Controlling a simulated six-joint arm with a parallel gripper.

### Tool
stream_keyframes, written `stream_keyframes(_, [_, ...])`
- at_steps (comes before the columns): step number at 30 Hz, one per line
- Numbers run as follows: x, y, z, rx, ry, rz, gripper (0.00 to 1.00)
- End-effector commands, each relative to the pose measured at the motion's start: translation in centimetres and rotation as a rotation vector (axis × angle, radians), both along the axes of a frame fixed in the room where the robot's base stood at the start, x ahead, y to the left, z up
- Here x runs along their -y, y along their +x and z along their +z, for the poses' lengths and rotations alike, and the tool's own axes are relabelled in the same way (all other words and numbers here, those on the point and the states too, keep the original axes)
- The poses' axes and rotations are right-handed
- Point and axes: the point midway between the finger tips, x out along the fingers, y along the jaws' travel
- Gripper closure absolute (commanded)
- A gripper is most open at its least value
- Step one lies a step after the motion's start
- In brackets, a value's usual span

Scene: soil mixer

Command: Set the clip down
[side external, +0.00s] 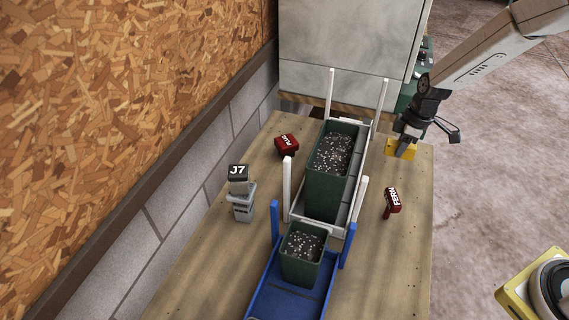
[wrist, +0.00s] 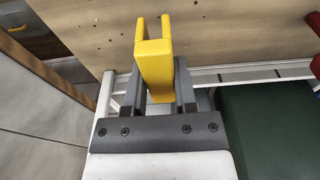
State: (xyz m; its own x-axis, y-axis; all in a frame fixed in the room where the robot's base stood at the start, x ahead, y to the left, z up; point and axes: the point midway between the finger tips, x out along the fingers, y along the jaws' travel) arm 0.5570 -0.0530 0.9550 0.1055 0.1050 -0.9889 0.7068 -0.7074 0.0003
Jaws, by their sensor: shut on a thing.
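The yellow clip (side external: 401,148) is in my gripper (side external: 408,137) over the far right part of the wooden table (side external: 379,265). In the wrist view the clip (wrist: 154,70) sits between the two grey fingers of my gripper (wrist: 159,88), with its forked end pointing away from the palm. The fingers are shut on it. I cannot tell whether the clip touches the table top.
A white rack (side external: 287,188) holds a long green planter (side external: 324,190) left of my gripper. A blue rack (side external: 272,294) holds a smaller green pot (side external: 300,267). Red FERN (side external: 392,203) and PLUG (side external: 287,145) tags and a grey J7 piece (side external: 239,187) stand nearby.

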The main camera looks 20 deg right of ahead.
Motion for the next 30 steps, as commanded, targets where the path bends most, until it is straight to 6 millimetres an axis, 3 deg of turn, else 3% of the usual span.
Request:
stream_keyframes(8, [0.0, 0.5, -0.6, -0.001, 0.000, 0.000, 1.00])
stream_keyframes(18, [0.0, 0.5, -3.6, -0.001, 0.000, 0.000, 1.00])
stream_keyframes(30, [0.0, 0.5, -3.9, 0.000, 0.000, 0.000, 1.00])
